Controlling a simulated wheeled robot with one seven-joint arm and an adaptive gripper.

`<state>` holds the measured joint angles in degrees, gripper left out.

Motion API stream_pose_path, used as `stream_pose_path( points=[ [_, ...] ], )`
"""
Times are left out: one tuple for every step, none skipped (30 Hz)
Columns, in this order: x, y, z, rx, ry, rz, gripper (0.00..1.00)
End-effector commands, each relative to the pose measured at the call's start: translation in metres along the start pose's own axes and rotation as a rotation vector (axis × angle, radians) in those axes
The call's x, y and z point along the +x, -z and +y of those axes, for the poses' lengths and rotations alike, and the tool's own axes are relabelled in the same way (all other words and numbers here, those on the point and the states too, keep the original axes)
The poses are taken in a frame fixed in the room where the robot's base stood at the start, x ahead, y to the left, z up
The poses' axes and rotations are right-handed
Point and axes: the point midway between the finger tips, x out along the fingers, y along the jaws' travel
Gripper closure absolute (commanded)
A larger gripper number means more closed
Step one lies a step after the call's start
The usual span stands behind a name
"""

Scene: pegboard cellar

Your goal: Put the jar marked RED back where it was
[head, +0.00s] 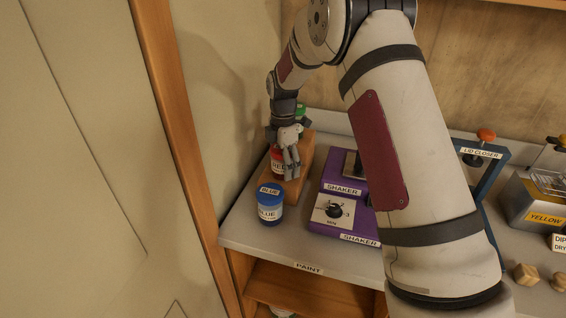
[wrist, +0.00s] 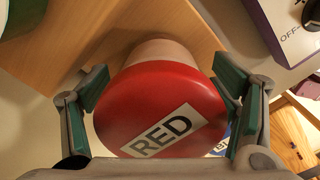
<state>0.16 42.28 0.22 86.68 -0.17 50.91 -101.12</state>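The jar marked RED (head: 276,161) stands upright at the wooden rack (head: 307,153) at the back left of the bench. In the wrist view its red lid (wrist: 160,108) with the RED label fills the middle, and a pale part of the jar shows beyond it. My gripper (head: 289,161) points down over this jar in the head view and partly hides it. In the wrist view one finger of my gripper (wrist: 163,85) lies along each side of the lid, with no clear gap, so it looks shut on the jar. Whether the jar's base touches the rack is hidden.
The jar marked BLUE (head: 269,205) stands just in front of the rack. A green-lidded jar (head: 300,111) is behind my gripper. The purple shaker (head: 345,170) is close on the right. A wall and wooden post (head: 178,140) bound the left. The lid closer (head: 482,153) stands farther right.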

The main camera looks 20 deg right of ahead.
Motion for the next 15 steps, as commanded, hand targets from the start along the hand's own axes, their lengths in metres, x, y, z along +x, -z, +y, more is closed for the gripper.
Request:
stream_pose_path(
  points=[
    [0.0, 0.0, 0.0, 0.0, 0.0, 0.0, 0.2],
    [0.0, 0.0, 0.0, 0.0, 0.0, 0.0, 0.2],
    [0.0, 0.0, 0.0, 0.0, 0.0, 0.0, 0.2],
    [0.0, 0.0, 0.0, 0.0, 0.0, 0.0, 0.2],
    [-0.001, 0.0, 0.0, 0.0, 0.0, 0.0, 0.2],
    [-0.002, 0.0, 0.0, 0.0, 0.0, 0.0, 0.2],
    [-0.003, 0.0, 0.0, -0.001, -0.001, 0.0, 0.2],
    [-0.005, 0.0, 0.0, -0.001, -0.002, 0.0, 0.2],
    [-0.008, 0.0, 0.001, 0.0, -0.003, 0.0, 0.2],
    [-0.011, 0.0, 0.001, 0.0, -0.004, 0.0, 0.2],
    [-0.015, 0.0, 0.001, 0.0, -0.004, 0.0, 0.2],
    [-0.022, 0.0, 0.002, 0.001, -0.004, 0.0, 0.2],
    [-0.028, 0.0, 0.002, 0.001, -0.005, 0.0, 0.2],
    [-0.033, 0.0, 0.002, 0.001, -0.005, 0.0, 0.2],
    [-0.042, 0.0, 0.002, 0.0, -0.006, 0.0, 0.2]
  ],
)
